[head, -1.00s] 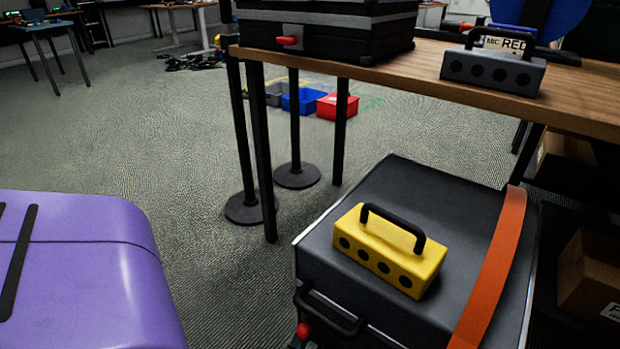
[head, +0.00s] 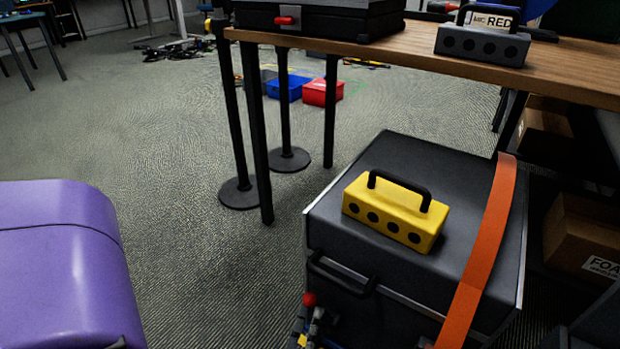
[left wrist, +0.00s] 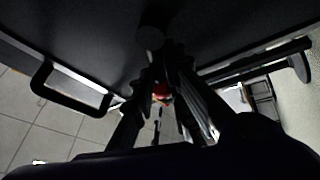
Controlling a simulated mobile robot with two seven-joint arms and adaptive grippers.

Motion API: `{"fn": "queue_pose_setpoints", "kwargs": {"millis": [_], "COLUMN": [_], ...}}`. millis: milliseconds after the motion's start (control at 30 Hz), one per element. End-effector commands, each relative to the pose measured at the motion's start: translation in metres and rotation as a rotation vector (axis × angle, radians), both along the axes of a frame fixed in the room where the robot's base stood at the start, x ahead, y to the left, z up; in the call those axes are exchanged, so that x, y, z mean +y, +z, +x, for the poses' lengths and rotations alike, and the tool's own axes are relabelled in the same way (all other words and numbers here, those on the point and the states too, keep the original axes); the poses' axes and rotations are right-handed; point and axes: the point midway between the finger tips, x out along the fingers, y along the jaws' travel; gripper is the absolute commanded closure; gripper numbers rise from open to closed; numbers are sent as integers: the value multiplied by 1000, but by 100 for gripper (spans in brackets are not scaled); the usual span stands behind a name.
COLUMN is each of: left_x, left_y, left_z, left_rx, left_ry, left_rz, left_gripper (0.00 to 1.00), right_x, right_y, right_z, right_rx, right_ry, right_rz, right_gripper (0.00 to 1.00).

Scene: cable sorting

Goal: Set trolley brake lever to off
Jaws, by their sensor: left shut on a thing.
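The brake lever with a red knob (head: 310,299) is at the lower front left corner of a dark case-like trolley (head: 440,165). My left gripper (head: 313,319) is at the lever, just below the knob, at the bottom edge of the head view. In the left wrist view the red knob (left wrist: 161,91) shows between the fingers (left wrist: 164,80), which are shut on the lever. The lever's lower part and its exact angle are hidden by the fingers. My right gripper is not in view.
A yellow block with a black handle (head: 395,212) sits on the trolley, beside an orange strap (head: 487,245). A black handle (head: 340,275) is on the trolley's front. A wooden table (head: 420,60) stands behind. A purple rounded object (head: 65,265) is at left, with open floor between.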

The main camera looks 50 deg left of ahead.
Motion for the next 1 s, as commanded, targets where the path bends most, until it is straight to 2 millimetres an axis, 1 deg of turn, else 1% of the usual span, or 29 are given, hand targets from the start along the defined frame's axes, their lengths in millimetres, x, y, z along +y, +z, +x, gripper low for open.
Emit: {"fn": "queue_pose_setpoints", "kwargs": {"millis": [33, 300, 967, 1000], "left_x": [-2, -2, -1, -1], "left_y": [2, 1, 1, 1], "left_z": [4, 8, 10, 10], "left_rx": [-8, -10, -11, -11], "left_ry": [-4, -3, -3, -3], "left_rz": [-4, -17, -21, -21], "left_gripper": [100, 100, 100, 84], "right_x": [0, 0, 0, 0], "right_y": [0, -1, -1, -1], "right_z": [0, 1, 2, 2], "right_rx": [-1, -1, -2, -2], "right_ry": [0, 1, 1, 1], "right_rz": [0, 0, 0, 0], "right_gripper": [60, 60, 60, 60]}}
